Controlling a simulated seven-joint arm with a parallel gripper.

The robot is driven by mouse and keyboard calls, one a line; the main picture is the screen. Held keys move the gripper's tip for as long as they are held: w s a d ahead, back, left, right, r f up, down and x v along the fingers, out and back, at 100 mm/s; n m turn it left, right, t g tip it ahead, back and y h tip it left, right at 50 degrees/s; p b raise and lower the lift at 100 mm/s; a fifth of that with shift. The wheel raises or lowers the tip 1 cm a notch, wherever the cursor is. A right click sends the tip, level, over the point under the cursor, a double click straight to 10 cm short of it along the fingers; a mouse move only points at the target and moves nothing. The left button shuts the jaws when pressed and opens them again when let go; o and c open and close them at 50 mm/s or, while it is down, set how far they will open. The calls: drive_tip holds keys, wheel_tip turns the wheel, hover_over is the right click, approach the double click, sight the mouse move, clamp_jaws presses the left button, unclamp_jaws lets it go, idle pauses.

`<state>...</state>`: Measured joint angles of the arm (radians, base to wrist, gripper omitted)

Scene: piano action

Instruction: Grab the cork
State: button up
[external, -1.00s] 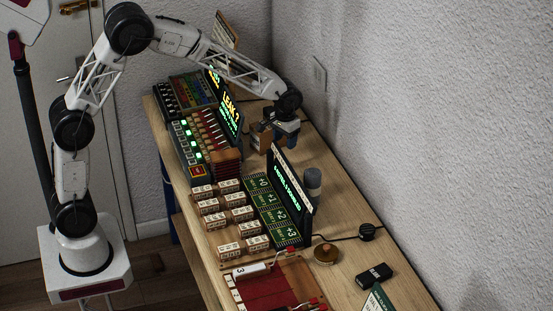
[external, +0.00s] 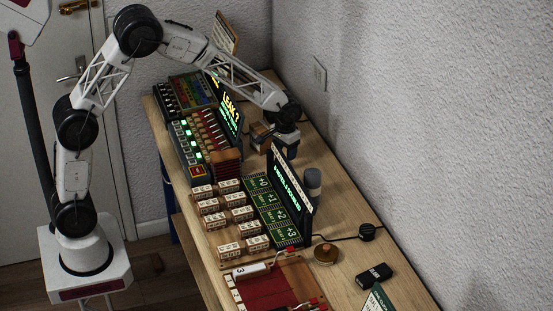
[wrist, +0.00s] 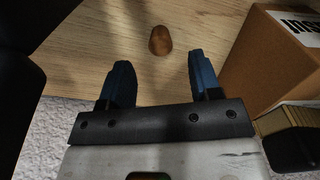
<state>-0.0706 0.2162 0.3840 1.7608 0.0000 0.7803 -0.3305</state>
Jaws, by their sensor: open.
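The cork (wrist: 161,40) is a small brown tapered piece standing on the wooden table, seen in the wrist view. My gripper (wrist: 163,72) is open and empty, with its two blue fingers apart. The cork lies beyond the fingertips, roughly in line with the gap between them, and nothing touches it. In the external view my gripper (external: 285,148) is low over the far part of the table near the wall. The cork cannot be made out in that view.
A cardboard box (wrist: 268,55) with a white label stands close to the right finger. In the external view a brown box (external: 260,135) is beside my gripper. Lit panels (external: 228,118) stand to its left, and a grey cylinder (external: 313,182) stands nearer the camera.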

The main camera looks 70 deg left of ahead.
drive_tip(key=shift+f, duration=2.6)
drive_tip(key=c, duration=1)
